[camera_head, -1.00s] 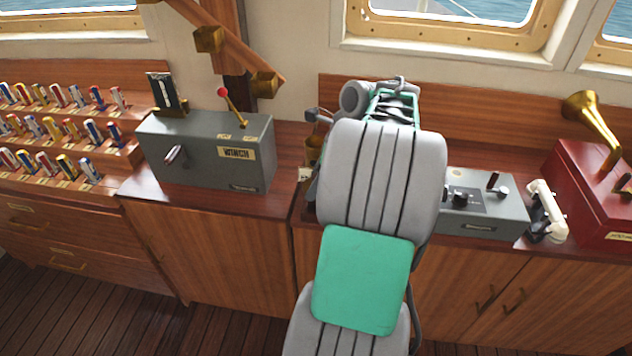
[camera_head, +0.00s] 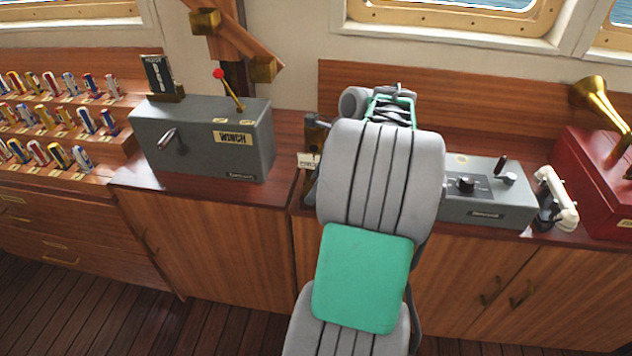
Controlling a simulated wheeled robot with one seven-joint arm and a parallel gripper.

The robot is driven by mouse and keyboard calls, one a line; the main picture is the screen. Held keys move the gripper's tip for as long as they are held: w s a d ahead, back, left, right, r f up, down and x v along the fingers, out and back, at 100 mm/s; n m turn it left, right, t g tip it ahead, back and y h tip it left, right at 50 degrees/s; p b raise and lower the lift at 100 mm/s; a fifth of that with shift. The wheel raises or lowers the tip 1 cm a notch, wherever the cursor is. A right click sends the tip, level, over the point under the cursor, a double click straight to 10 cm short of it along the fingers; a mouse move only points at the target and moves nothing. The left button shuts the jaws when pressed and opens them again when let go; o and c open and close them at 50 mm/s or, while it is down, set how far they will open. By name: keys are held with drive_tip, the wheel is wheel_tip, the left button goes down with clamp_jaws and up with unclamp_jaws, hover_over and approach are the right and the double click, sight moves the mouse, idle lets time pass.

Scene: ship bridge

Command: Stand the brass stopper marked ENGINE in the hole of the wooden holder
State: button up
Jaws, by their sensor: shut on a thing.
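My arm's grey and green links fill the middle of the view and hide most of my gripper (camera_head: 316,118). Only a small dark part of it shows left of the arm, above the counter. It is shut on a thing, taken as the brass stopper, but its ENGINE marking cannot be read. A brownish upright piece (camera_head: 314,136) shows just below the gripper, with a small pale label (camera_head: 308,160) at its lower left. I cannot tell whether this piece is the stopper or part of the wooden holder. The holder's hole is not visible.
A grey WINCH box (camera_head: 205,140) with a red-knobbed lever stands left on the wooden counter (camera_head: 285,175). Left of it is a stepped rack (camera_head: 60,135) of several coloured handles. To the right are a grey control panel (camera_head: 480,212), a white handset (camera_head: 555,197) and a red box with brass horn (camera_head: 600,165).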

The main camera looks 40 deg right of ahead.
drive_tip(key=o, duration=1.5)
drive_tip(key=shift+r, duration=0.4)
wheel_tip(320, 180, up, 4)
drive_tip(key=shift+s+f+p, duration=0.15)
drive_tip(key=shift+f+p, duration=0.1)
drive_tip(key=shift+p, duration=0.9)
drive_tip(key=s+a+r+p, duration=0.1)
drive_tip(key=s+a+r, duration=0.1)
drive_tip(key=s+r, duration=0.1)
drive_tip(key=s+a+r+p, duration=0.1)
drive_tip(key=s+a+r, duration=0.1)
drive_tip(key=s+a, duration=0.1)
drive_tip(key=s+a+r+p, duration=0.2)
drive_tip(key=s+a+r, duration=0.1)
drive_tip(key=s, duration=0.2)
drive_tip(key=shift+s+r, duration=0.1)
drive_tip(key=shift+r, duration=0.25)
